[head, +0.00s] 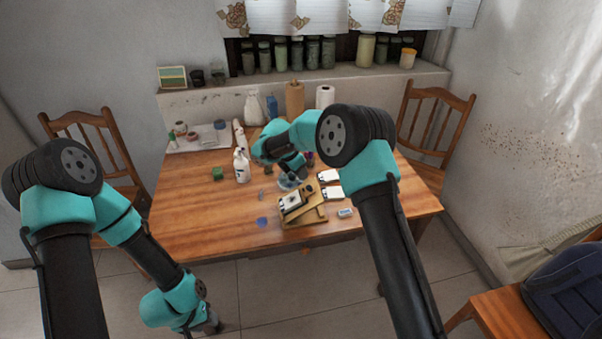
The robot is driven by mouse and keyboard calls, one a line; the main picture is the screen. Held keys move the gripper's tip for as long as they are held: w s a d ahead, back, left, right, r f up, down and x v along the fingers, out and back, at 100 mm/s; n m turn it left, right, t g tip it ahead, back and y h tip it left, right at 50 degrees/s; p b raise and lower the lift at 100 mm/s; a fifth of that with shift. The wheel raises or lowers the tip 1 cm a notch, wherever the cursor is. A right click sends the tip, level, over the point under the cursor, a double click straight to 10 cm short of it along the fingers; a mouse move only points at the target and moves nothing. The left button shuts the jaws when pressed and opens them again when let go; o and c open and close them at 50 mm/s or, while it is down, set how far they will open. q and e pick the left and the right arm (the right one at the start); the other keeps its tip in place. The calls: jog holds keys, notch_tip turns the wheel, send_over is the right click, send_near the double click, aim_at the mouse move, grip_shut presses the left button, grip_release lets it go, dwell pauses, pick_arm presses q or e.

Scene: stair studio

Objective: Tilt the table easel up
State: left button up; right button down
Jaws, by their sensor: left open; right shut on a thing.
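The wooden table easel (316,215) is near the table's front edge, with a pale card or picture on its board. Its board looks raised at an angle above its base, but how far is hard to tell. My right gripper (294,178) is at the far edge of the easel, shut on it; the fingertips are small and partly hidden by my arm. My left gripper (213,324) hangs low at the bottom of the view, off the table, open and away from the easel.
The wooden table (190,228) has clear room at its front left. White bottles (242,168), a green block (217,173), white packets (333,192), a blue item (262,222) and a small box (345,212) surround the easel. Chairs (432,125) stand at both sides.

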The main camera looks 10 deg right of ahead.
jog(key=shift+a, duration=0.2)
jog(key=c, duration=1.1)
grip_release()
jog(key=shift+a, duration=0.1)
jog(key=shift+c, duration=0.2)
jog(key=shift+o, duration=0.6)
jog(key=v, duration=1.7)
jog(key=shift+r, duration=0.2)
jog(key=shift+f, duration=0.1)
